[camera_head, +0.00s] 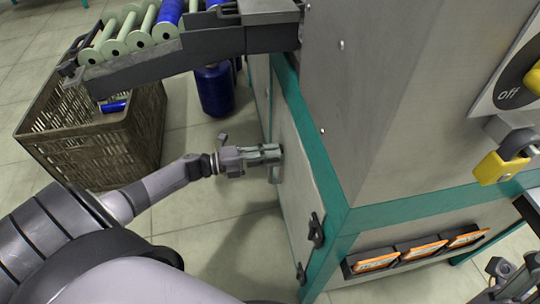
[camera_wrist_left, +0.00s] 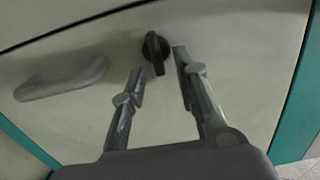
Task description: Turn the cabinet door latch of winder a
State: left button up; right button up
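The cabinet door (camera_head: 292,190) is a pale panel in a teal frame and looks shut. In the left wrist view, the latch is a small black knob (camera_wrist_left: 156,50) near the door's top edge. A grey handle (camera_wrist_left: 62,80) is fixed to the door left of it. My left gripper (camera_wrist_left: 160,64) is open, its fingertips either side of the knob's lower end; contact is unclear. In the head view my left gripper (camera_head: 274,154) is at the door and the knob is hidden. My right gripper (camera_head: 513,272) is at the lower right, away from the door; its opening is unclear.
A rack (camera_head: 190,50) with green and blue bobbins juts out above my left arm. A brown crate (camera_head: 95,155) and a blue spool (camera_head: 214,90) stand on the floor at left. A yellow padlock (camera_head: 494,168), a switch marked off (camera_head: 510,92) and orange-labelled holders (camera_head: 420,251) are at right.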

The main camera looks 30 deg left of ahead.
pick_arm(q)
jog(key=v, duration=1.2)
dwell(0.3)
